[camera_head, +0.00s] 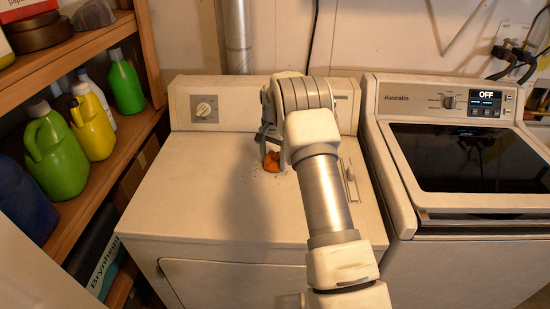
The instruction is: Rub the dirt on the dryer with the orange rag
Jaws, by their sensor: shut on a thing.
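The white dryer (220,215) stands in the middle of the view, with a dial on its back panel. The orange rag (273,163) is bunched up at the top of the dryer, toward the back. My gripper (270,150) points down over the rag and is shut on it. The rag looks to be at or very near the dryer's top surface; exact contact is hard to tell. Small dark specks of dirt (254,172) lie on the dryer top around the rag. My arm hides part of the dryer's right side.
A washer (455,215) with a dark lid stands close on the right. A wooden shelf (95,190) on the left holds green bottles (55,150), a yellow bottle (91,122) and other containers. A metal duct (237,35) rises behind the dryer. The dryer top's left half is clear.

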